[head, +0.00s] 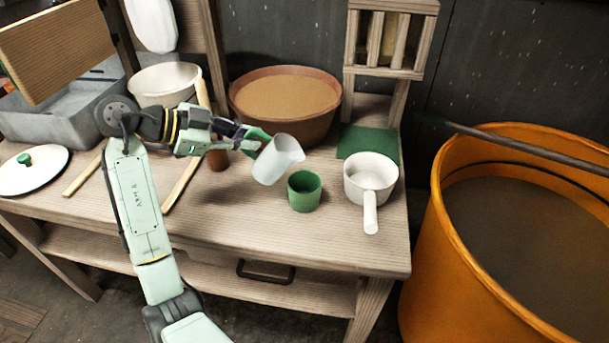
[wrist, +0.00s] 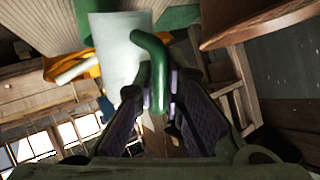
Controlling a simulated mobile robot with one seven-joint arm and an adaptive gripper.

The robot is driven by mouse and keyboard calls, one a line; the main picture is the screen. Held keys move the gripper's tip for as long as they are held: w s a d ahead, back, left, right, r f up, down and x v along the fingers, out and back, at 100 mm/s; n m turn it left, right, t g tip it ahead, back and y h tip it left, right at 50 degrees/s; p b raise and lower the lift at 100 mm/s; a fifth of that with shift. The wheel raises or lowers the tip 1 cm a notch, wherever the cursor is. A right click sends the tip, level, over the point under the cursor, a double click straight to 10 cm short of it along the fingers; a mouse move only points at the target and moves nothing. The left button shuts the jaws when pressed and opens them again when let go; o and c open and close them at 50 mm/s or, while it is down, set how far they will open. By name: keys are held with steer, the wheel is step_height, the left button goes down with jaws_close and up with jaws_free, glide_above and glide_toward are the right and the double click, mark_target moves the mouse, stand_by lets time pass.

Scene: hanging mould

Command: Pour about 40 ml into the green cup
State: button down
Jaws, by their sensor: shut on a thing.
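My gripper (head: 250,138) is shut on the green handle of a translucent whitish jug (head: 277,160). The jug is off the table, tilted to the right, its mouth toward the green cup (head: 304,191). The cup stands upright on the table just below and right of the jug. In the wrist view the green handle (wrist: 157,75) is between the finger pads, and the pale jug wall (wrist: 120,50) shows beyond it. I see no stream of liquid, and I cannot tell the level in the jug or the cup.
A white saucepan (head: 371,177) stands right of the cup, its handle toward the front edge. A brown basin (head: 286,97) stands behind. A green mat (head: 370,143) lies at the back right. A large orange tub (head: 440,235) is right of the table. The table front is clear.

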mark_target(264, 133)
steer(key=shift+s+d+r+y, duration=0.1)
steer(key=shift+d+r+y, duration=0.25)
steer(key=shift+r, duration=0.35)
steer(key=shift+s+d+r+m+y, duration=0.2)
steer(key=shift+d+r+m+y, duration=0.1)
steer(key=shift+d+m+y, duration=0.35)
steer(key=shift+s+d+y+b, duration=0.1)
steer(key=shift+d+y+b, duration=0.25)
steer(key=shift+y, duration=0.45)
steer(key=shift+s+d+r+m+y, duration=0.1)
steer(key=shift+d+r+m+y, duration=0.3)
steer(key=shift+r+y, duration=0.25)
steer(key=shift+r, duration=0.15)
steer(key=shift+s+d+m+t+y, duration=0.25)
steer(key=shift+d+t+y, duration=0.15)
steer(key=shift+d+y, duration=0.3)
steer(key=shift+w+a+y+b, duration=0.35)
steer(key=shift+a+b, duration=0.05)
steer(key=shift+a, duration=0.4)
steer(key=shift+s+d+f+m+y+b, duration=0.1)
steer(key=shift+d+f+m+y+b, duration=0.2)
steer(key=shift+y, duration=0.3)
